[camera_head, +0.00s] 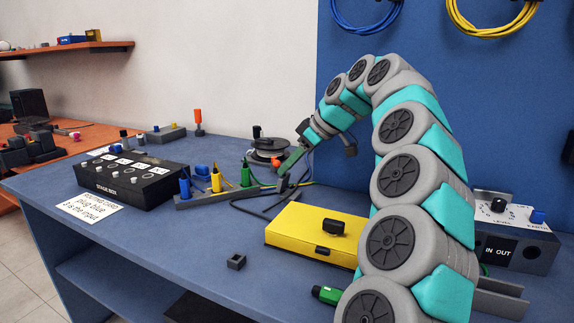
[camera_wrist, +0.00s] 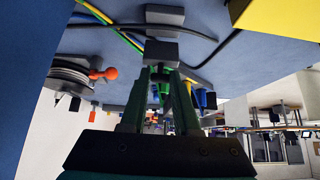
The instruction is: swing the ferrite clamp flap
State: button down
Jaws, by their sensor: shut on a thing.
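My gripper (camera_head: 286,172) reaches down to the back middle of the blue bench, beside the dark cable. In the wrist view, my gripper's green fingers (camera_wrist: 161,72) are closed together at a small grey block (camera_wrist: 160,51), which looks like the ferrite clamp flap. A second grey block (camera_wrist: 165,14) lies just beyond it, with a dark cable running between the two. In the head view, the clamp (camera_head: 282,184) is small and partly hidden by the fingers. I cannot tell how far the flap is swung.
A holder with blue, yellow and green plugs (camera_head: 215,192) stands left of my gripper. A black cable reel (camera_head: 268,150) is behind it. A yellow box (camera_head: 312,231) with a black knob is in front. The black stage box (camera_head: 128,181) and an instruction card (camera_head: 89,208) are further left.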

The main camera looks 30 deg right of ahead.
jog(key=shift+s+d, duration=0.4)
jog(key=shift+s, duration=0.05)
jog(key=shift+f, duration=0.1)
jog(key=shift+s+d+f+b, duration=0.2)
jog(key=shift+s+d+b, duration=0.3)
jog(key=shift+s, duration=0.15)
jog(key=shift+s+d+f+b, duration=0.4)
jog(key=shift+s+d+b, duration=0.1)
jog(key=shift+s, duration=0.1)
jog(key=shift+s+d+f+b, duration=0.4)
jog(key=shift+s+f+b, duration=0.15)
